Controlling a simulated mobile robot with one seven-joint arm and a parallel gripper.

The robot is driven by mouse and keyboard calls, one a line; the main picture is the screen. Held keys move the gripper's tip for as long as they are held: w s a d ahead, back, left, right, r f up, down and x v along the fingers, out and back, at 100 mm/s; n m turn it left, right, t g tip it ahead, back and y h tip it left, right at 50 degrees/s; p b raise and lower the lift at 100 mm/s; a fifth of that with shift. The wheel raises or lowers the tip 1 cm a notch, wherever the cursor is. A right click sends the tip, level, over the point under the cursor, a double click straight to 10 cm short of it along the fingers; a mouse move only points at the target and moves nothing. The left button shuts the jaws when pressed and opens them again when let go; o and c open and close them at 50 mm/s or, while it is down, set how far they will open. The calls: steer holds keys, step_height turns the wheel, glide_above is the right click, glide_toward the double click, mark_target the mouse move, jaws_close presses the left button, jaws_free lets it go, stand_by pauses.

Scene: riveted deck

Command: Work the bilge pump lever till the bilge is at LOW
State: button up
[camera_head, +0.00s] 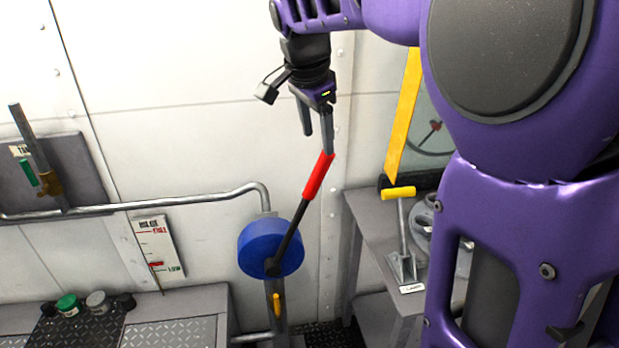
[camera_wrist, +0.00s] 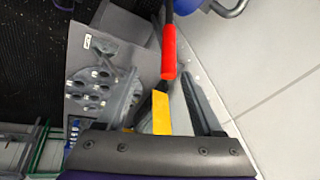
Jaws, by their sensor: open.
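The bilge pump lever (camera_head: 289,235) is a dark bar with a red grip (camera_head: 318,177). It rises from the blue round pump body (camera_head: 255,249) and leans up to the right. The red grip also shows in the wrist view (camera_wrist: 169,52). My gripper (camera_head: 317,132) is open at the upper end of the lever, just above the red grip. In the wrist view the grip lies ahead, between the lines of the two fingers. Contact cannot be told. The white gauge (camera_head: 157,248) reads FULL at the top and LOW at the bottom, with a red mark close to LOW.
A grey pipe (camera_head: 150,204) runs along the wall to the pump. A second lever (camera_head: 32,145) stands far left. A bench (camera_head: 375,240) at right holds a yellow-handled tool (camera_head: 399,193). Small jars (camera_head: 67,303) stand at lower left. The wall behind the lever is close.

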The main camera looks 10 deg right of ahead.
mark_target(322, 175)
steer(key=shift+n+t+h, duration=0.3)
steer(key=shift+n+t, duration=0.2)
steer(key=shift+t, duration=0.1)
steer(key=x, duration=0.5)
steer(key=b+x, duration=0.1)
steer(key=x, duration=0.4)
steer(key=b+x, duration=0.1)
steer(key=x, duration=0.4)
steer(key=shift+w+a+f, duration=0.25)
steer(key=shift+w+f, duration=0.05)
steer(key=shift+w, duration=0.2)
jaws_close()
